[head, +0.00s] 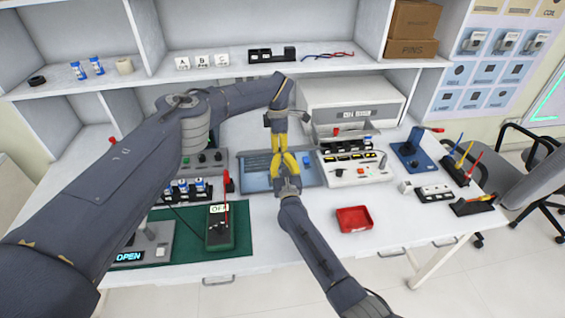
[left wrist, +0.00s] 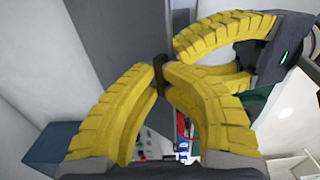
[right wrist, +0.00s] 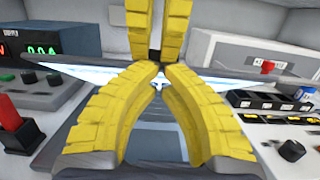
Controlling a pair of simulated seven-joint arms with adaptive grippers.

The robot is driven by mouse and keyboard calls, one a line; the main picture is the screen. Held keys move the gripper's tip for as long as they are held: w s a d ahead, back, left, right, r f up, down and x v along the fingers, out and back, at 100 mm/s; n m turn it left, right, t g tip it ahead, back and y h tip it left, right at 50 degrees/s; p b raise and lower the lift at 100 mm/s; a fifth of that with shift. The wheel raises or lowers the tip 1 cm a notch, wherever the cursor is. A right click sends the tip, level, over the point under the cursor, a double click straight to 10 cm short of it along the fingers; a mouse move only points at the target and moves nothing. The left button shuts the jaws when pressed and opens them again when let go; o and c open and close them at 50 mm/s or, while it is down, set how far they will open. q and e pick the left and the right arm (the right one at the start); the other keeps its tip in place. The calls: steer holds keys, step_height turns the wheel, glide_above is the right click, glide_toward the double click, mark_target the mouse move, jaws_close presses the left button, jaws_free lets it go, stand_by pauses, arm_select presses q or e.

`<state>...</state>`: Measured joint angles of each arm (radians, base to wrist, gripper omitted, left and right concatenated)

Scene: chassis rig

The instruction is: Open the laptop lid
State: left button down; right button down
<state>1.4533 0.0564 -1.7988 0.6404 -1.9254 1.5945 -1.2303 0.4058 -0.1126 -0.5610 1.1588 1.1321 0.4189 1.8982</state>
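The laptop (head: 257,163) is a blue-grey slab on the white table in the head view. In the right wrist view its grey deck (right wrist: 160,148) lies below a thin bright strip of screen (right wrist: 100,75). The lid is raised off the deck; its exact angle is hard to tell. My left gripper (head: 278,128) points down over the laptop's back, fingertips together; it shows in its wrist view (left wrist: 160,72). My right gripper (head: 285,163) reaches in from the front, tips together (right wrist: 159,72) before the screen strip, close to the left fingers. Whether either touches the lid is hidden.
A white box-shaped machine (head: 355,103) stands behind. A white control panel (head: 357,170) is close at the laptop's right, and a handheld meter (head: 219,228) is at front left. Shelves line the back.

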arm_select(q)
steer(key=c, duration=1.6)
jaws_free()
steer(key=shift+w+a+f, duration=0.1)
steer(key=shift+f, duration=0.05)
steer(key=shift+c, duration=0.2)
steer(key=shift+o, duration=0.6)
